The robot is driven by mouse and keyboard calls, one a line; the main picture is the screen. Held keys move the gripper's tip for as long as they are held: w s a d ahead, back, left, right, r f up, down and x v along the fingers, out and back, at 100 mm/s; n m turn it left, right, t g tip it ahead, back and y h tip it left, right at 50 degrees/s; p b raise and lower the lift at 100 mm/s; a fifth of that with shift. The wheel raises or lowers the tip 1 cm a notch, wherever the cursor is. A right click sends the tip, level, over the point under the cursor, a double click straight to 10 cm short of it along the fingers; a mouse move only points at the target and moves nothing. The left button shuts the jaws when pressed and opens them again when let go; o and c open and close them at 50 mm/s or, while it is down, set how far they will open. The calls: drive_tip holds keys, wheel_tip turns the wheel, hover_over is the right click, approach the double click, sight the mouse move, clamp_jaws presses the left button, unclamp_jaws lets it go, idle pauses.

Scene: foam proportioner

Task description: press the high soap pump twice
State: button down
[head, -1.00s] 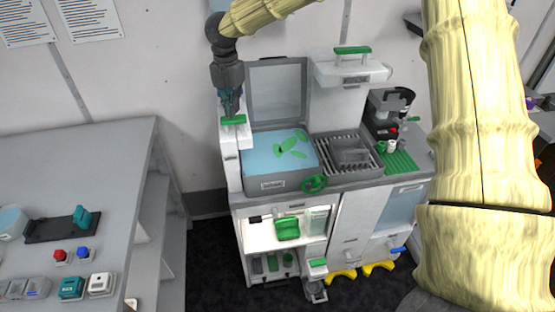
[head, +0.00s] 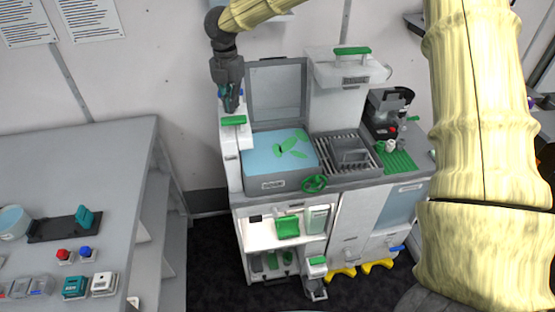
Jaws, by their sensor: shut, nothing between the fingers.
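The high soap pump has a green press pad (head: 233,121) on a white body at the left end of the sink unit. My gripper (head: 232,108) points down directly above this pad, with its fingers together and nothing between them. The fingertips appear just above the pad, with a small gap. A second green-topped, pump-like part (head: 317,261) sits low at the front of the unit, near the floor.
A water-filled basin (head: 270,158) with green leaf shapes lies right of the pump, with a raised grey lid (head: 276,92) behind it. A green handwheel (head: 314,184) sticks out in front. A grey table (head: 100,180) stands to the left.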

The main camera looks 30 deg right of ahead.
wheel_tip(320, 180, up, 5)
drive_tip(key=p, duration=0.3)
drive_tip(key=shift+f, duration=0.1)
idle(0.4)
